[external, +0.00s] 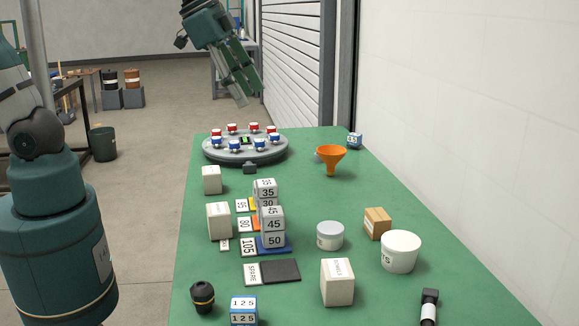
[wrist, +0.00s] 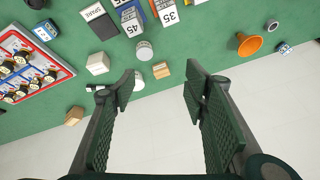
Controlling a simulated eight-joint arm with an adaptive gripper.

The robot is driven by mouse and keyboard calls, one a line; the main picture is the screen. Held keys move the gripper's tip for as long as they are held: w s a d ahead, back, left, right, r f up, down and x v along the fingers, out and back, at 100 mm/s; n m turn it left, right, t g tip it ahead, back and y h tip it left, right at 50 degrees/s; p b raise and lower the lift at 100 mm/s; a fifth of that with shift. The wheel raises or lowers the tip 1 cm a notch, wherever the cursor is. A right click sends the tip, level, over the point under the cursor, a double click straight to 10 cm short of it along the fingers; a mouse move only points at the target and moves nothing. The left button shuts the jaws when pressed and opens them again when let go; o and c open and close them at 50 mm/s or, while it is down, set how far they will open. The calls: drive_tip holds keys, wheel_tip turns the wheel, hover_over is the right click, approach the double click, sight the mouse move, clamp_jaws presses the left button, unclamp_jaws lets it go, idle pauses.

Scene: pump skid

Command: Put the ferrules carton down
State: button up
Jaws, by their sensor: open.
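My gripper (external: 249,94) is open and empty, high above the far end of the green table. In the wrist view its two fingers (wrist: 160,82) are spread apart with nothing between them but the table and floor far below. Several cartons stand on the table, and I cannot read which is the ferrules carton. A cream carton with small print (external: 337,282) stands upright at the front; it also shows in the wrist view (wrist: 98,63). A tan carton (external: 377,223) sits between two tubs; it also shows in the wrist view (wrist: 161,70).
Cream cartons (external: 219,221) stand on the left, near stacked number blocks (external: 270,222). A round turntable (external: 245,146) and orange funnel (external: 331,160) are at the back. White tubs (external: 401,251) stand right.

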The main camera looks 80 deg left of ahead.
drive_tip(key=s+f+n+t, duration=0.1)
drive_tip(key=s+f+n, duration=0.2)
drive_tip(key=s, duration=0.7)
drive_tip(key=shift+s+a+n+t, duration=0.4)
drive_tip(key=shift+a+n, duration=0.05)
drive_tip(key=shift+n, duration=0.35)
wheel_tip(320, 180, down, 18)
drive_tip(key=b, duration=1.8)
drive_tip(key=shift+f+b, duration=0.2)
drive_tip(key=shift+b, duration=0.1)
idle(3.3)
